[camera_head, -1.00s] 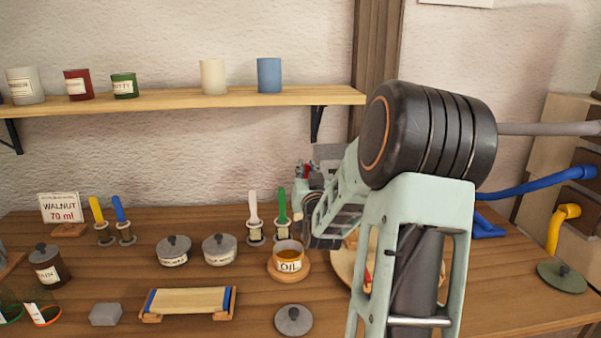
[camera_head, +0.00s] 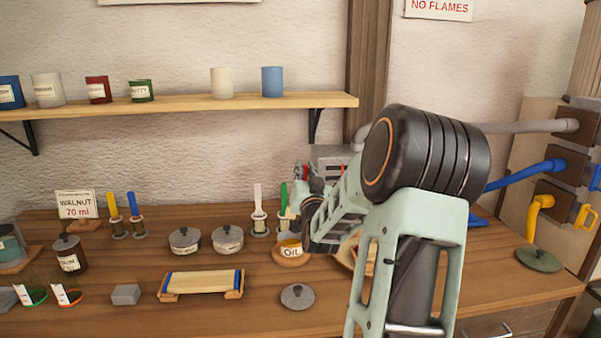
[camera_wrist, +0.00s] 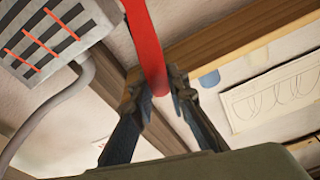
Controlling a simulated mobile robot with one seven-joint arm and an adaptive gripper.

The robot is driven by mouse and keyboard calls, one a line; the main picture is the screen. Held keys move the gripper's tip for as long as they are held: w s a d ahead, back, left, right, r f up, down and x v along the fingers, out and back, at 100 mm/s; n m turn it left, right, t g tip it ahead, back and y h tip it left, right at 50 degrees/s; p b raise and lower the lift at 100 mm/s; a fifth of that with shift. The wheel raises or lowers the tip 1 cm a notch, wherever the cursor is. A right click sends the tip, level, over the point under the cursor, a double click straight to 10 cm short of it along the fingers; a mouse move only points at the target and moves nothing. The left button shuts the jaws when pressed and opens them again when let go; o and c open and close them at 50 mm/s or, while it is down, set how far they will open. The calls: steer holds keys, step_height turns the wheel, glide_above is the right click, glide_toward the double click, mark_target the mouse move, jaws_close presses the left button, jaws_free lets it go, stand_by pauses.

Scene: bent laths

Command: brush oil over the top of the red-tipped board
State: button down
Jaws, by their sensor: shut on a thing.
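My gripper (camera_wrist: 160,92) is shut on a red handle (camera_wrist: 148,40) in the wrist view; its working end is out of view. In the head view my gripper is mostly hidden behind my arm, with a bit of red beside it. The oil pot (camera_head: 291,252) stands on a round wooden base, just below my wrist. A pale board with blue ends (camera_head: 200,281) lies on a wooden rest at the front. I cannot make out a red-tipped board; a round wooden plate (camera_head: 346,259) is largely hidden behind my arm.
White (camera_head: 259,196) and green (camera_head: 284,195) handles stand behind the oil pot. Two lidded pots (camera_head: 185,240) stand left of it, and a loose grey lid (camera_head: 297,296) lies in front. Coloured pipes (camera_head: 525,173) run along the right wall. A shelf (camera_head: 190,106) hangs above.

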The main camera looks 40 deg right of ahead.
steer(key=shift+s, duration=0.1)
steer(key=shift+f+b, duration=0.75)
steer(key=shift+f, duration=0.8)
step_height(320, 180, down, 8)
steer(key=b, duration=0.6)
steer(key=shift+r+b, duration=0.2)
steer(key=shift+b, duration=0.15)
steer(key=shift+r, duration=0.15)
steer(key=shift+r+p, duration=2.2)
steer(key=shift+r, duration=2.05)
